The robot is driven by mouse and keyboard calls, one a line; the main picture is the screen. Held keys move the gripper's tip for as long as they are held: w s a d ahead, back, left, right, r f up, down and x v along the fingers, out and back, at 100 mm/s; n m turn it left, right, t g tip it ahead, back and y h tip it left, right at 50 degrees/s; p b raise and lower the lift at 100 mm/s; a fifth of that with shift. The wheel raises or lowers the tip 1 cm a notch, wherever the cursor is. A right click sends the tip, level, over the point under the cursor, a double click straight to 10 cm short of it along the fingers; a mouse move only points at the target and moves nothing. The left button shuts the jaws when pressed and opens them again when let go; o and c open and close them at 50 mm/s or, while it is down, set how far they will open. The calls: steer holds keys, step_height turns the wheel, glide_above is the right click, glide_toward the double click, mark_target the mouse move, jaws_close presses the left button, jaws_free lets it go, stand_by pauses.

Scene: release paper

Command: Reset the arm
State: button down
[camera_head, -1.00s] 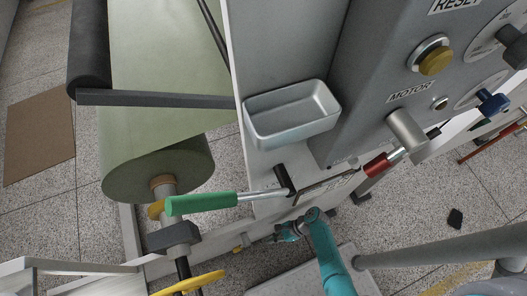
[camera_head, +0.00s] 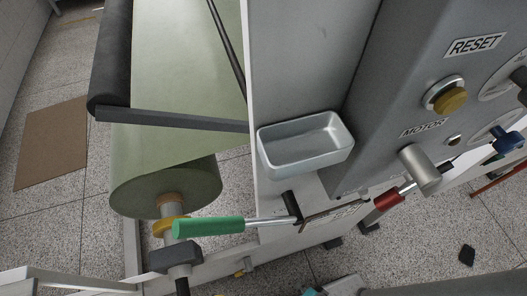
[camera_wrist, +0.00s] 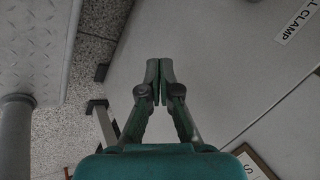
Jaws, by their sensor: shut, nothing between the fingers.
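My gripper (camera_wrist: 159,72) shows in the wrist view with its two dark green fingers together and nothing between them. It points at a plain pale panel (camera_wrist: 225,85), with no object at its fingertips. In the head view only a small teal piece of my arm (camera_head: 312,292) shows at the bottom edge, and the gripper itself is out of that picture.
A green-handled lever (camera_head: 208,227) and a red-handled lever (camera_head: 388,199) stick out from the machine. A metal tray (camera_head: 305,145) sits above them. A green paper roll (camera_head: 165,185) is at left. A yellow button (camera_head: 450,100) is under the RESET label (camera_head: 475,46).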

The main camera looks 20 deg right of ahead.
step_height(320, 180, up, 40)
steer(key=s+d+n+t+h, duration=0.1)
steer(key=d+n+t, duration=0.1)
steer(key=n+t, duration=0.7)
steer(key=n, duration=0.2)
steer(key=shift+s+d+f+n+h, duration=0.2)
steer(key=shift+d+n+h, duration=0.1)
